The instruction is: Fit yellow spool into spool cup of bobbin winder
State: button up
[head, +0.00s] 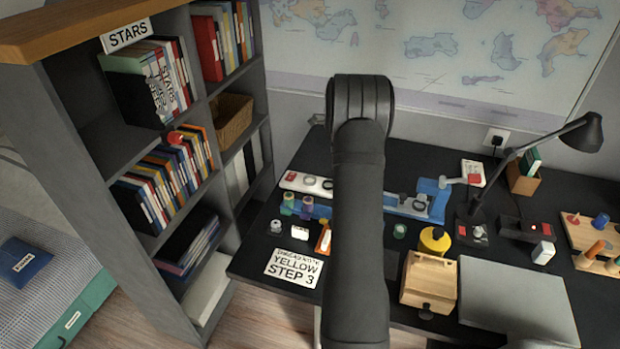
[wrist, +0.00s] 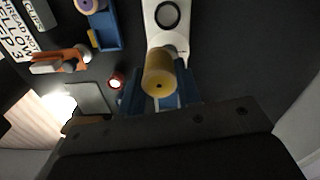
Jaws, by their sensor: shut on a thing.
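The yellow spool (wrist: 158,72) is between the two blue fingers of my gripper (wrist: 158,92) in the wrist view, and the gripper is shut on it. In the head view my arm hides the gripper, the spool and the middle of the long white and blue device (head: 310,183). I cannot make out for certain which ring is the spool cup.
Green (head: 288,204) and purple (head: 307,206) spools stand at a blue rack left of my arm. An orange item (head: 323,240) and a card reading YELLOW STEP 3 (head: 293,268) lie nearer. A yellow container (head: 435,240), wooden box (head: 428,282) and lamp (head: 512,160) stand right.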

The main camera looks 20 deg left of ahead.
send_over(310, 176)
jog(key=s, duration=0.2)
jog(key=f, duration=0.6)
jog(key=shift+d+f, duration=0.15)
jog(key=shift+d, duration=0.25)
jog(key=shift+f, duration=2)
jog(key=shift+s+f, duration=0.1)
jog(key=shift+f, duration=0.6)
jog(key=o, duration=1)
jog(key=shift+s+f, duration=0.1)
jog(key=shift+f, duration=0.05)
jog(key=shift+c, duration=0.2)
notch_tip(310, 176, up, 14)
jog(key=shift+w, duration=0.2)
jog(key=shift+f, duration=0.1)
